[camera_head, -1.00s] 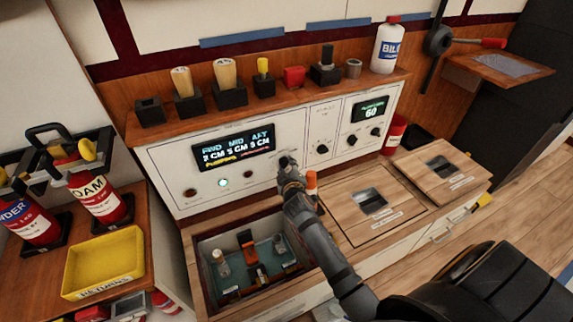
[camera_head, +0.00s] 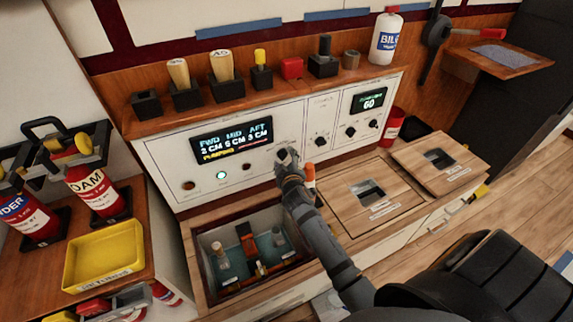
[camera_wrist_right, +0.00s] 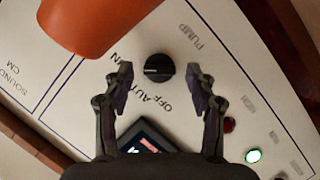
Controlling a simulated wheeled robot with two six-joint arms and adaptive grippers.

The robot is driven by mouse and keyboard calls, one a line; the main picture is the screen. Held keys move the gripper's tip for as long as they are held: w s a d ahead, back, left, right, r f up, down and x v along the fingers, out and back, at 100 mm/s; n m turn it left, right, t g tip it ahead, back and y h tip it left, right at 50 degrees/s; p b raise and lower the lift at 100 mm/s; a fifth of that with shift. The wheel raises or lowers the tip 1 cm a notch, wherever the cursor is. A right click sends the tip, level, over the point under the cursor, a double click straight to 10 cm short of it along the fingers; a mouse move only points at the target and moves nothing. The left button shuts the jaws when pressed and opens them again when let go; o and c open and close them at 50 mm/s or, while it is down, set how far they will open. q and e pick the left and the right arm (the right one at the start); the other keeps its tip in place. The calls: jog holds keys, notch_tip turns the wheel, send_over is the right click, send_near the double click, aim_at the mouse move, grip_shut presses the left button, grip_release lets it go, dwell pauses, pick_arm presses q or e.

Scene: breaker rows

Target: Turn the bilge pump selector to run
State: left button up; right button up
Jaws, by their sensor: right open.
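The bilge pump selector, a round black knob (camera_wrist_right: 158,68), sits on the white panel (camera_wrist_right: 215,75) below the word PUMP in the right wrist view. The labels OFF, AUTO and a partly hidden third word are printed beside it. I cannot tell which label it points to. My right gripper (camera_wrist_right: 160,76) is open, with one finger on each side of the knob; I cannot tell whether they touch it. In the head view my right gripper (camera_head: 287,160) is at the panel and hides the knob. My left gripper is not in view.
An orange-topped cylinder (camera_head: 310,174) stands close beside my right gripper; it looms large in the wrist view (camera_wrist_right: 90,22). A lit green lamp (camera_head: 222,175) and the level display (camera_head: 232,142) are left. An open compartment (camera_head: 207,288) lies below, with wooden lids (camera_head: 345,193) right.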

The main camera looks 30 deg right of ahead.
jog(key=v, duration=1.1)
jog(key=shift+s, duration=0.25)
jog(key=shift+a, duration=0.15)
